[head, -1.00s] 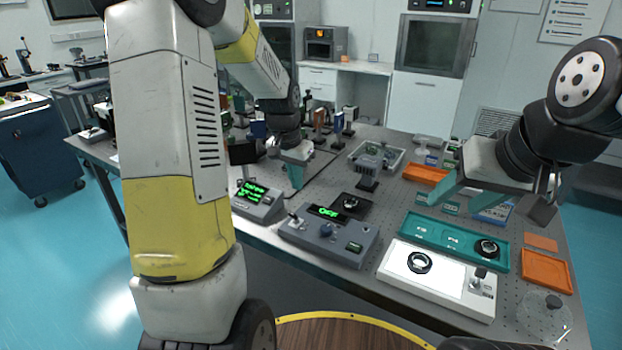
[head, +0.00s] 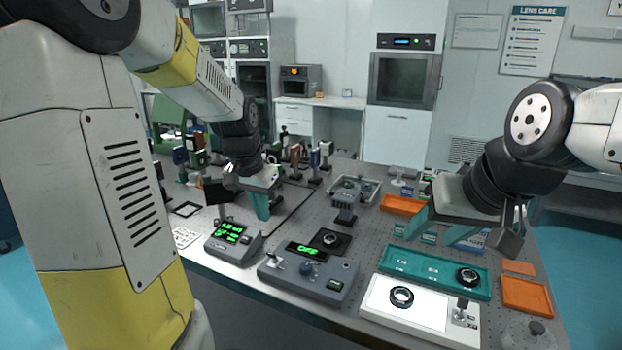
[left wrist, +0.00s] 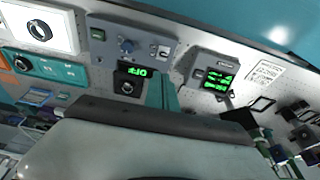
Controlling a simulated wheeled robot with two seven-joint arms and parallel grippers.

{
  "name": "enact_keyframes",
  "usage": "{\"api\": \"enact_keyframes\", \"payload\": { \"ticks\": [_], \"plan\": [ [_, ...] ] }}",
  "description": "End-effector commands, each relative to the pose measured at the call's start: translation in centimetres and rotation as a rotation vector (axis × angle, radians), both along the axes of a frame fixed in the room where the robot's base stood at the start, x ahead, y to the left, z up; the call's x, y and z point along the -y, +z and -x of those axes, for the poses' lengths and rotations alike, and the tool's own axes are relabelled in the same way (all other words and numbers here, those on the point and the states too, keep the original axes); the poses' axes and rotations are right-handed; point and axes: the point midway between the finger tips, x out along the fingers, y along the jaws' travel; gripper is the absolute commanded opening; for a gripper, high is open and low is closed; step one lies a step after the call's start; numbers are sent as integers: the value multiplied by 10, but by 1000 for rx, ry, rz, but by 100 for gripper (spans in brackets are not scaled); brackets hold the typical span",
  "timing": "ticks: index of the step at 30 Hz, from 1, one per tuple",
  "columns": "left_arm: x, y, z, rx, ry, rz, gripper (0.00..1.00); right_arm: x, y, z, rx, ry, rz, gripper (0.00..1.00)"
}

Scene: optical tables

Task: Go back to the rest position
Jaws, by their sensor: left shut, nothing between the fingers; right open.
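My left gripper (head: 262,205) hangs over the optical table in the head view, its teal fingers shut and empty, pointing down behind the small display unit (head: 234,242) with green text. In the left wrist view the shut teal fingers (left wrist: 162,95) show above the table, beside the controller box (left wrist: 133,46). My right gripper (head: 450,222) is open and empty at the right, above the far edge of the teal tray (head: 434,271).
The grey controller box reading OFF (head: 308,275) and a white lit panel (head: 418,308) with a black ring stand along the front edge. Orange trays (head: 526,297) lie at the right. Several posts with optics (head: 314,160) stand at the back. Cabinets and an oven line the wall.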

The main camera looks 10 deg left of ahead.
Motion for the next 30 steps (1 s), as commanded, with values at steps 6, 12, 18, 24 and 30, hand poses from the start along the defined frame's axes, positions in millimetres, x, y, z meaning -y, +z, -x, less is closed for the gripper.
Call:
{"api": "enact_keyframes", "payload": {
  "ticks": [6,12,18,24,30],
  "plan": [
    [21,60,69,117,94,56,0,0,0,0,0,0,0,52],
    [36,86,133,207,177,139,0,0,0,0,0,0,0,52],
    [44,91,170,251,223,202,0,0,0,0,0,0,0,52],
    [46,91,178,261,234,217,0,0,0,0,0,0,0,52],
    [46,91,178,260,234,217,0,0,0,0,0,0,0,52]
  ]
}}
